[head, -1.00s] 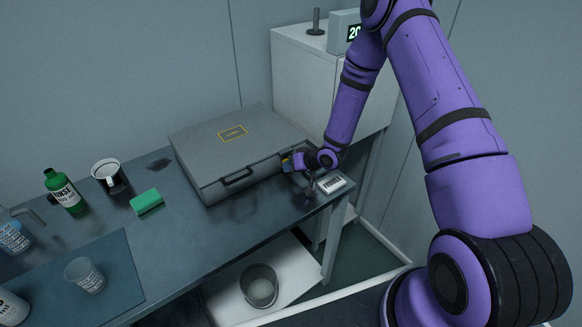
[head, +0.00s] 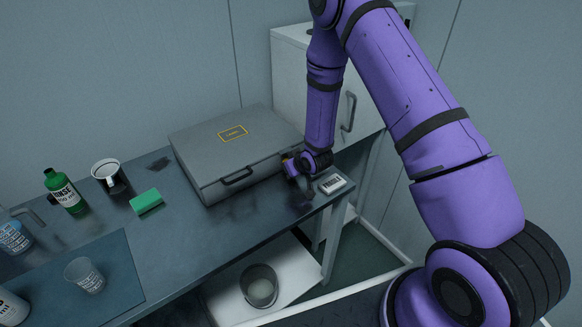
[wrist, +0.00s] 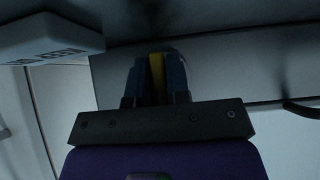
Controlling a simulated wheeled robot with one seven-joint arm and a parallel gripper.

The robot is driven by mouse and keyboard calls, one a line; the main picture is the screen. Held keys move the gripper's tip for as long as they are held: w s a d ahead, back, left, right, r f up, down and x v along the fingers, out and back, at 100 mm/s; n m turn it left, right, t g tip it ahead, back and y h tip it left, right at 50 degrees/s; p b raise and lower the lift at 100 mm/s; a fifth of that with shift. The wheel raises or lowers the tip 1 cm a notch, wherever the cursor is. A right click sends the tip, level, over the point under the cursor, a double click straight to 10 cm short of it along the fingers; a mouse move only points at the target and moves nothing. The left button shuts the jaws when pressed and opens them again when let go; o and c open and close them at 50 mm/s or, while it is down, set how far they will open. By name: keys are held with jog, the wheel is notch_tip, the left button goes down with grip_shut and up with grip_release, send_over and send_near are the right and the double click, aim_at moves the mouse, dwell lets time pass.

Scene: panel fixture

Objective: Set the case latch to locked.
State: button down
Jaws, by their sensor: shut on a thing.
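The grey case (head: 225,160) lies closed on the dark table, with a black handle on its front and a yellow-outlined label on its lid. The case front also shows in the wrist view (wrist: 220,82). My gripper (head: 288,163) is at the right end of the case's front face. In the wrist view my gripper (wrist: 157,75) is shut on the yellow latch (wrist: 157,68), which sits between the two dark fingers. Most of the latch is hidden by the fingers, so its exact setting cannot be made out.
A small white labelled block (head: 332,184) lies on the table right of my gripper. A white cabinet (head: 290,75) is behind.

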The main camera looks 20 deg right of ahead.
dwell(0.3)
jog(key=c, duration=1.2)
grip_release()
jog(key=shift+o, duration=0.2)
jog(key=v, duration=1)
jog(key=shift+s+r, duration=0.25)
jog(key=shift+s, duration=0.05)
jog(key=shift+d, duration=0.15)
